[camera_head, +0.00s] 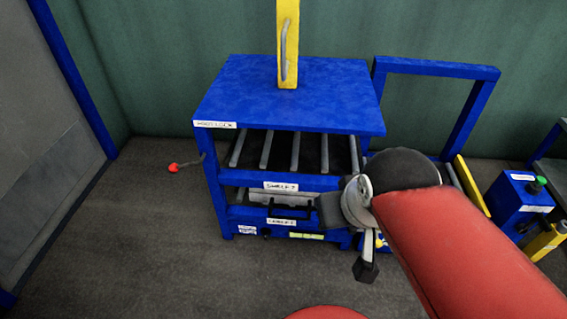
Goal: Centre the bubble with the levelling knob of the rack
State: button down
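The rack (290,95) is a blue frame with a solid top and labelled shelves. On its lowest front rail is a small yellow-green strip (306,236) that looks like the bubble level; the bubble is too small to make out. A small dark round part (266,234) left of the strip may be the levelling knob. My gripper (366,270) appears as a dark end below my red arm, in front of the rack's lower right corner and right of the strip. It seems clear of the strip and dark part. Its finger opening cannot be made out.
A red-ended lever (174,167) sticks out left of the rack. A yellow post with a handle (288,42) stands on top. A blue frame (437,67) and a blue box with a green button (518,203) are at right. Floor (150,260) at front left is clear.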

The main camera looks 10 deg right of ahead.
aim_at(266, 232)
jog(key=l+u, duration=0.1)
jog(key=u, duration=0.6)
jog(key=l+u, duration=0.15)
jog(key=u, duration=0.2)
jog(key=k+l+u, duration=0.4)
jog(key=l, duration=0.15)
jog(key=k+l+u, duration=0.35)
jog(key=k+l, duration=0.35)
jog(key=l+u, duration=0.05)
jog(key=l, duration=0.05)
